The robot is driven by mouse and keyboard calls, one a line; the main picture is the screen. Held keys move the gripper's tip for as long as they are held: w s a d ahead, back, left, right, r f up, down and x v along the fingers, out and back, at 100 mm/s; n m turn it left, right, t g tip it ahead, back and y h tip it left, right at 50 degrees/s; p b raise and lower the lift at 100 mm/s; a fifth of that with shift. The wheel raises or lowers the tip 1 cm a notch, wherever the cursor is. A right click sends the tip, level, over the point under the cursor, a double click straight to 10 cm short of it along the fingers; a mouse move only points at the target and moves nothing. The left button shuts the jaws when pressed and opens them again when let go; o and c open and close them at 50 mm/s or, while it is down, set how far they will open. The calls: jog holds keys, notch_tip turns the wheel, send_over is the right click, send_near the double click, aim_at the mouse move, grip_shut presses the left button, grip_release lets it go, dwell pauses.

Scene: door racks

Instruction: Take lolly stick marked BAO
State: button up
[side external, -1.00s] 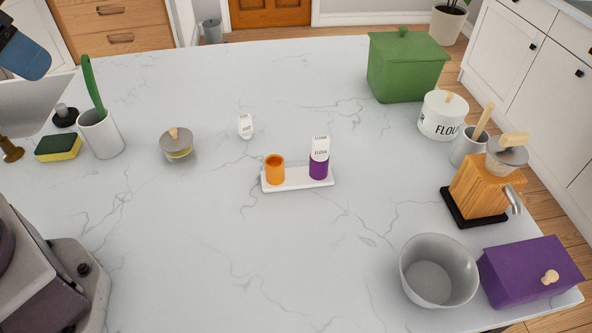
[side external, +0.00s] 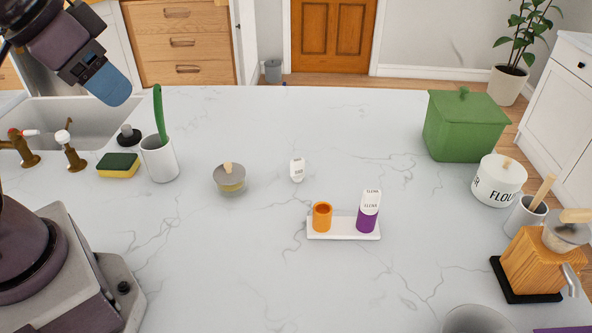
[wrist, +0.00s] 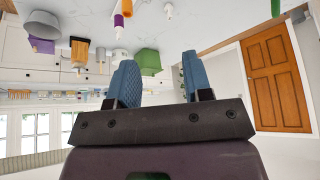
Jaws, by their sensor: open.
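A small white tag-like piece (side external: 297,170) with a short dark word stands or lies alone on the marble counter; the word is too small to read surely. A white tray (side external: 344,234) holds an orange cup (side external: 322,217) at left and a purple cup (side external: 367,222) at right. A white tag reading ELENA (side external: 370,201) stands in the purple cup. The orange cup looks empty. My gripper (side external: 112,95) is high at the upper left, far from these things. In the wrist view my gripper (wrist: 158,75) shows its two blue fingers apart with nothing between them.
A lidded glass jar (side external: 229,179) stands left of the white piece. Farther left are a mug with a green-handled tool (side external: 159,158) and a sponge (side external: 118,165). A green box (side external: 466,127), flour jar (side external: 497,182) and wooden grinder (side external: 535,265) stand at right. The counter's front middle is clear.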

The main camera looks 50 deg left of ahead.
jog(key=o, duration=0.4)
jog(key=shift+f, duration=0.1)
jog(key=m+g+y, duration=0.4)
jog(key=m, duration=1.8)
send_near(298, 160)
jog(key=x, duration=1.2)
jog(key=shift+a+f, duration=0.1)
jog(key=shift+f, duration=0.15)
